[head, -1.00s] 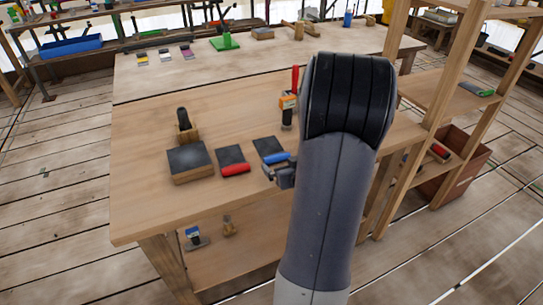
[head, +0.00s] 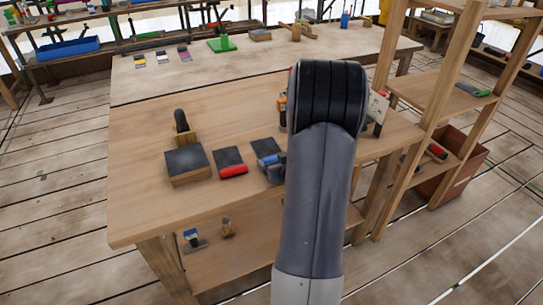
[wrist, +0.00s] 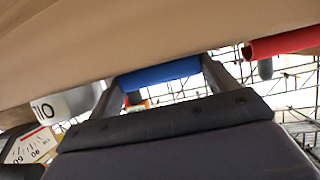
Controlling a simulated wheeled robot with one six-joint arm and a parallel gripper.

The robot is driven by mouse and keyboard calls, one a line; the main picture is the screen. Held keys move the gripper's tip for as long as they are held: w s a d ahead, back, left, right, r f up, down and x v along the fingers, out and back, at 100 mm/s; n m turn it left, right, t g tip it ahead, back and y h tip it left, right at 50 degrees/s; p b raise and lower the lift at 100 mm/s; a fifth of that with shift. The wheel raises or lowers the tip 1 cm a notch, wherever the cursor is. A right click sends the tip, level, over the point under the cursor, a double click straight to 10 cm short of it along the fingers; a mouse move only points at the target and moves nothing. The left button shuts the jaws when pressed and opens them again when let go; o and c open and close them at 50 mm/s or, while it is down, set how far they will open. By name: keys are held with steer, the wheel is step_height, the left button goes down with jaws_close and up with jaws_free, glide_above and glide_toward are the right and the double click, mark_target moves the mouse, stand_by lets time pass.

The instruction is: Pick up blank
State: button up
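No piece is marked as the blank, so I cannot tell which one it is. A dark flat square with a blue bar (head: 268,160) along its near edge lies on the wooden bench, partly hidden by my gripper (head: 274,172). In the wrist view the blue bar (wrist: 160,73) spans the gap between my gripper's two spread fingers (wrist: 165,82). I cannot tell whether they touch it. A similar dark square (head: 229,155) with a red bar (head: 233,170) lies to its left. A thicker dark-topped block (head: 186,164) lies further left.
A wooden stand with a black-handled tool (head: 182,128) is behind the block. An orange tool (head: 282,108) and a white plate with markings (head: 377,108) are partly hidden by my arm. Wooden shelf posts (head: 430,110) rise at the right. The bench's front left is clear.

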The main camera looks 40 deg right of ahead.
steer(key=c, duration=0.7)
steer(key=shift+c, duration=0.2)
steer(key=shift+r, duration=0.1)
